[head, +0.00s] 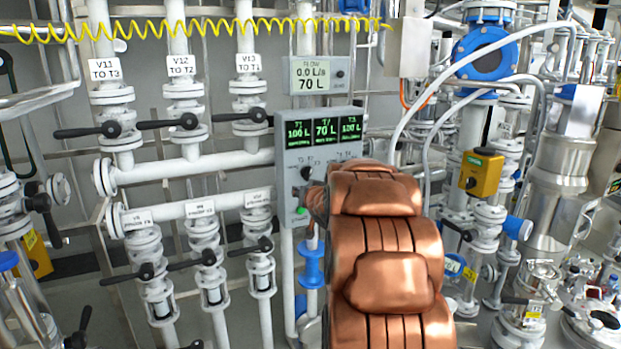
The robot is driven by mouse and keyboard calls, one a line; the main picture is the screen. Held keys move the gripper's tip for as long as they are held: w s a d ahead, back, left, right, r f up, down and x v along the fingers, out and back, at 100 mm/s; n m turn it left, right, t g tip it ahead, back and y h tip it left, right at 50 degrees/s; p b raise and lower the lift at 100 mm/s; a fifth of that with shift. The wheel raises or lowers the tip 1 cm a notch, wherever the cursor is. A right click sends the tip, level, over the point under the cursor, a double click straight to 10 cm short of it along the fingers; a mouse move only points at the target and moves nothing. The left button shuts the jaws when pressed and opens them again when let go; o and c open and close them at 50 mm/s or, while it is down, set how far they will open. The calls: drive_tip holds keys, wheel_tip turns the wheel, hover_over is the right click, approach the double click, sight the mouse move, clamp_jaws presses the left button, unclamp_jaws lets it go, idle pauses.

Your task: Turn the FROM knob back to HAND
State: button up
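A grey control panel (294,155) stands in the middle of the head view, with three lit displays reading 100 L, 70 L and 100 L. A black knob (306,173) shows below the displays on the panel's left side; its label is too small to read. My copper-coloured arm rises from the bottom and covers the panel's lower right. My gripper (313,203) is at the panel's lower part, just below this knob, mostly hidden by the arm. I cannot tell whether it touches anything or how its fingers stand. A green button (302,211) shows beside it.
A flow display (310,75) reading 0.0 L/s and 70 L hangs above the panel. White pipes with black-handled valves (180,133) stand to the left. A yellow coiled hose (190,27) crosses the top. A yellow box (481,172) and steel vessels (555,190) stand to the right.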

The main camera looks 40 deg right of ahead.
sight(310, 174)
drive_tip(key=d+r+t, duration=0.1)
drive_tip(key=d+t, duration=0.2)
drive_tip(key=d, duration=0.4)
drive_tip(key=shift+y, duration=0.4)
drive_tip(key=shift+r+p+x, duration=0.1)
drive_tip(key=shift+p+x, duration=0.15)
drive_tip(key=shift+x, duration=1.65)
drive_tip(key=shift+r+p+x, duration=0.15)
drive_tip(key=shift+p+x, duration=0.1)
drive_tip(key=shift+x, duration=1.65)
drive_tip(key=shift+c, duration=0.2)
clamp_jaws()
